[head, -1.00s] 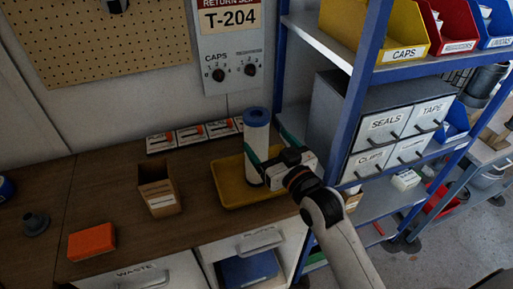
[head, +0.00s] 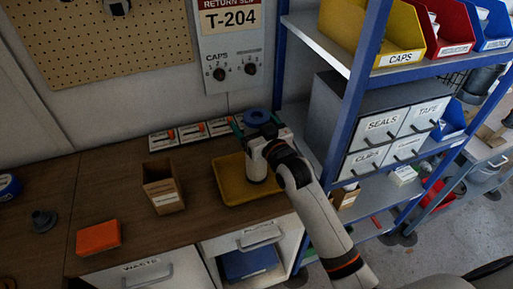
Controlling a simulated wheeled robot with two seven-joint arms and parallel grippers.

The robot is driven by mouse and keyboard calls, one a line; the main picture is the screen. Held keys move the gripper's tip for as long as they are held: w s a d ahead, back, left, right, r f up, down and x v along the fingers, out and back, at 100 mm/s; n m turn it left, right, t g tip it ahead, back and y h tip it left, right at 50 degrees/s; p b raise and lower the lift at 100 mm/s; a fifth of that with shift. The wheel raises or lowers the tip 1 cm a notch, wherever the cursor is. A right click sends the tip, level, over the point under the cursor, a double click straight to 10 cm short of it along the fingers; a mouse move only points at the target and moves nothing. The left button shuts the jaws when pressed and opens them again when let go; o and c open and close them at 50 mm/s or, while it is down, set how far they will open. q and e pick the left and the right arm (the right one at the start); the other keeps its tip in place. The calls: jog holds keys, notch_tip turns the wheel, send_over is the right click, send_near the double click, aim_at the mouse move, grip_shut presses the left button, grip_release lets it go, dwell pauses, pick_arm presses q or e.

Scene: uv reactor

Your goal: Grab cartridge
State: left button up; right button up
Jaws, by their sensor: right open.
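The cartridge, a white cylinder with a blue cap (head: 257,117), stands upright in the yellow tray (head: 229,188) on the wooden bench. My right gripper (head: 256,124) is at the upper part of the cartridge, just below the cap. Its green fingers are open, one showing on each side of the cartridge. The gripper body hides much of the cartridge's middle, and I cannot tell whether the fingers touch it. My left gripper is not in view.
A cardboard box (head: 163,189) and an orange block (head: 98,237) are left of the tray. Small white boxes (head: 192,133) line the wall behind. The blue-framed shelf (head: 352,110) with drawers stands close on the right.

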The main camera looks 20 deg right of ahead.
jog(key=c, duration=1.5)
